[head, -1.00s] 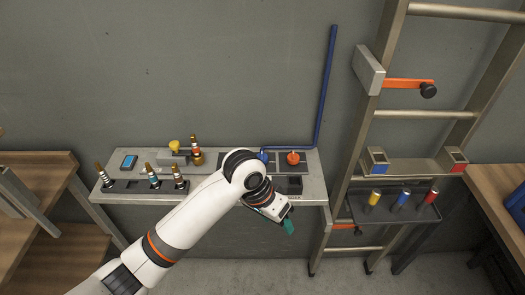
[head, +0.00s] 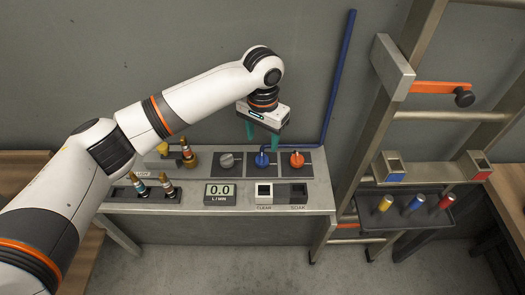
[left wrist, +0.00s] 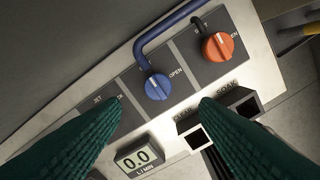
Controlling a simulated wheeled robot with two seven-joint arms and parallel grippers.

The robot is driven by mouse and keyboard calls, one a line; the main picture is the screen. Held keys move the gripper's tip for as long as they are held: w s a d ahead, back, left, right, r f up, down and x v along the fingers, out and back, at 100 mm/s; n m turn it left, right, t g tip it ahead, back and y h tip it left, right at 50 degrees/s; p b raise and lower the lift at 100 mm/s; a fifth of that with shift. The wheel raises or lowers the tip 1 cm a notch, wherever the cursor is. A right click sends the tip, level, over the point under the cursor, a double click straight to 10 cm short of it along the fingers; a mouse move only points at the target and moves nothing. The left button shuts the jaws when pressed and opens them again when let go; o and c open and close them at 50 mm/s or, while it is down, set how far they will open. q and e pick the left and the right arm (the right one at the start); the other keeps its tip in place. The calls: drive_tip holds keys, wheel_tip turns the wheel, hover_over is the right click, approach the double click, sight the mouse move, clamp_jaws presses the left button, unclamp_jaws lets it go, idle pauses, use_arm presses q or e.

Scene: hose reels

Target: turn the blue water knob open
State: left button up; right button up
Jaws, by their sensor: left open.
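The blue water knob (head: 262,160) sits on a dark panel on the grey bench, at the end of the blue pipe (head: 334,90). In the left wrist view the blue knob (left wrist: 157,87) shows beyond and between my fingertips, with the word OPEN to its right and its white pointer line aimed away from that word. My left gripper (head: 264,139) is open, pointing down above the knob, and appears empty and apart from it. Its two green fingers (left wrist: 160,105) frame the lower corners of the wrist view. My right gripper is not in view.
An orange knob (head: 297,160) is close on the right and a grey knob (head: 226,161) on the left. In front are a flow display (head: 220,194) reading 0.0 and two square sockets (head: 264,191). Brass nozzles (head: 166,184) stand left. A ladder (head: 403,125) leans at right.

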sight(262, 157)
use_arm(q)
drive_tip(key=f, duration=0.4)
drive_tip(key=shift+w, duration=0.25)
wheel_tip(262, 157, down, 3)
drive_tip(key=shift+r+p, duration=0.2)
drive_tip(key=shift+p, duration=0.15)
drive_tip(key=shift+f, duration=0.65)
drive_tip(key=shift+c, duration=0.6)
drive_tip(key=c, duration=0.9)
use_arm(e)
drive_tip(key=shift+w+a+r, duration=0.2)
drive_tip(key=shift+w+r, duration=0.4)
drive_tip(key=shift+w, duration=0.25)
